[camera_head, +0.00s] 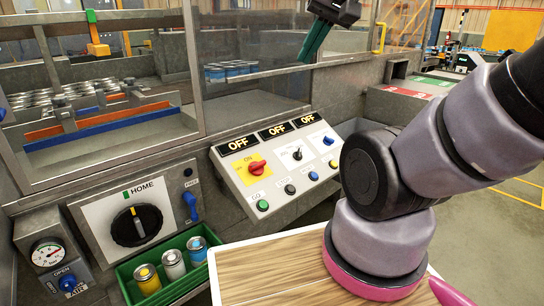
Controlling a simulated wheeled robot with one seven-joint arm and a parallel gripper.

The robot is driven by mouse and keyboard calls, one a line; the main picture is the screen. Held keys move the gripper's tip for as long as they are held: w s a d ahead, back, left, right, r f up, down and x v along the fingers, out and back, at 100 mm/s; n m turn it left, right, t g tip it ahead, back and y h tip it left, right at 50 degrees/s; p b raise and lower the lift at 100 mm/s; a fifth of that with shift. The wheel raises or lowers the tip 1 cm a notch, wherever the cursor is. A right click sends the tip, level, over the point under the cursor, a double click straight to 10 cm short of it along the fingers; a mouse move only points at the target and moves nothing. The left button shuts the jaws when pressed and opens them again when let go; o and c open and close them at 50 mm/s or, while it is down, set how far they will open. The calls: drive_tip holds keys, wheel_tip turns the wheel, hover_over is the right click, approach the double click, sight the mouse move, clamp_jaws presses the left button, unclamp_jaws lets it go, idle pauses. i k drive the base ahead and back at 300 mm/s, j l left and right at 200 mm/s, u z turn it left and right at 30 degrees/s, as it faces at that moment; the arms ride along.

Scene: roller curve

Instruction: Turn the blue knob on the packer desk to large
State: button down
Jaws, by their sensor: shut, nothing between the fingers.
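The packer desk (233,178) is a sloped pale control panel in the middle of the head view. The blue knob (328,140) is small and sits at its upper right, below the rightmost OFF display. Its labels and pointer are too small to read. My gripper (304,57) hangs at the top centre, a dark body with green fingers. The fingers are shut and empty, pointing down and left. They are above the desk in the picture and apart from the knob. The gripper's upper part is cut off by the frame edge.
The desk also carries a red switch (257,167) on yellow, a black knob (297,154) and several buttons. A HOME dial (137,226) and green tray (185,286) with cans are at left. Glass panes (250,45) stand behind. My arm covers the right.

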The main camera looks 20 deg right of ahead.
sight(328, 141)
drive_tip(key=i+l+z, duration=0.5)
drive_tip(key=i+z, duration=0.15)
drive_tip(key=i, duration=0.2)
